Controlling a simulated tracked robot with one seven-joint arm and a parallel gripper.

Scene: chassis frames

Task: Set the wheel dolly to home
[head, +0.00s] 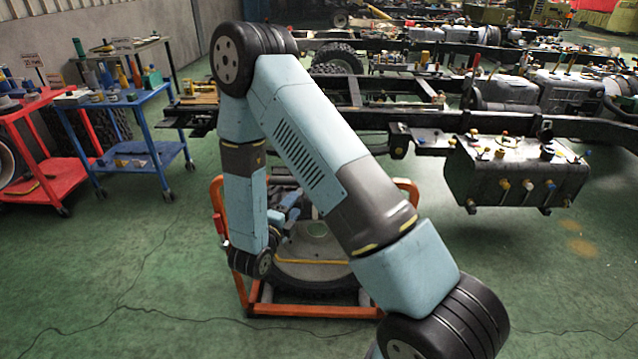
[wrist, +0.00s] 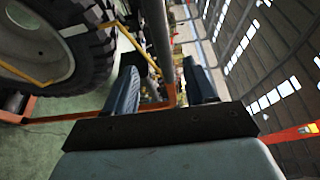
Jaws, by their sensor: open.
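The wheel dolly (head: 312,311) is an orange frame on the green floor in the middle of the head view. It carries a large wheel (head: 300,284), lying low inside the frame with a yellow strap across it. My arm hides part of both. In the wrist view the wheel (wrist: 97,50) fills the upper left, and orange dolly bars (wrist: 152,107) show behind the fingers. My gripper (wrist: 162,80) is open, its two blue fingers apart. A grey pole (wrist: 158,35) appears in the gap between them; I cannot tell whether it lies between the fingers or beyond. No grip shows.
A red cart (head: 45,140) and a blue cart (head: 120,105) with tools stand at the left. A long black truck chassis (head: 350,116) crosses behind the dolly, with a black tank (head: 515,175) at the right. The floor in front and at the lower left is clear.

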